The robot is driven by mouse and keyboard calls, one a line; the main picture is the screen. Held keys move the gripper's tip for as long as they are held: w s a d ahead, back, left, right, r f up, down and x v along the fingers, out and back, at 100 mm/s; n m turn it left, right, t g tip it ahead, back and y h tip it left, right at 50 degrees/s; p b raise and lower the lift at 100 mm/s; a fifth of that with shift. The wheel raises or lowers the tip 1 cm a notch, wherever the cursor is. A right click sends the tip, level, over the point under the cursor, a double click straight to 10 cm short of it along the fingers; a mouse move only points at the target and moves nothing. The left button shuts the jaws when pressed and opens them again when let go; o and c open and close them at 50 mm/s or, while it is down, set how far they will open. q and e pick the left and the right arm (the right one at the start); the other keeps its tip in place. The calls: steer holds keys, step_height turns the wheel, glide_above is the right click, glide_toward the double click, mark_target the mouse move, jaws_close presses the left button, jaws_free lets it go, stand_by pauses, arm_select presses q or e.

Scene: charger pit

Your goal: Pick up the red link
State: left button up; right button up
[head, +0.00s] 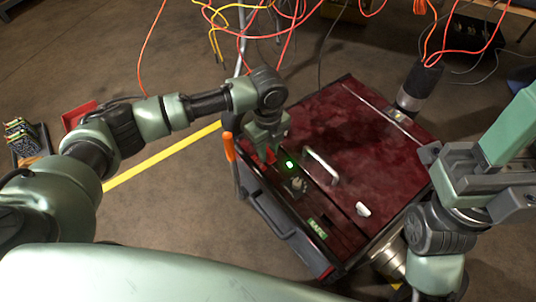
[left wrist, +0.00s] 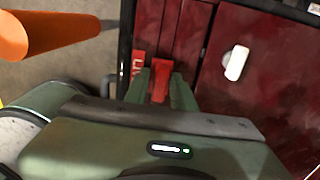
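The red link (left wrist: 160,81) shows in the left wrist view as a small bright red piece on the dark red top of a box. It lies between the two green fingers of my left gripper (left wrist: 161,88), which come close to it on both sides. I cannot tell whether they press on it. In the head view my left gripper (head: 268,146) points down over the box's left part, and a bit of red shows by its tip. My right arm's green end (head: 485,172) is at the right edge; its fingertips cannot be made out.
The dark red box (head: 350,125) has a pale handle (head: 321,166), a white knob (head: 362,209) and a green light. Loose cables (head: 285,30) hang at the back.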

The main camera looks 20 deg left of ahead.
arm_select(q)
jaws_close()
steer(key=shift+r, duration=0.1)
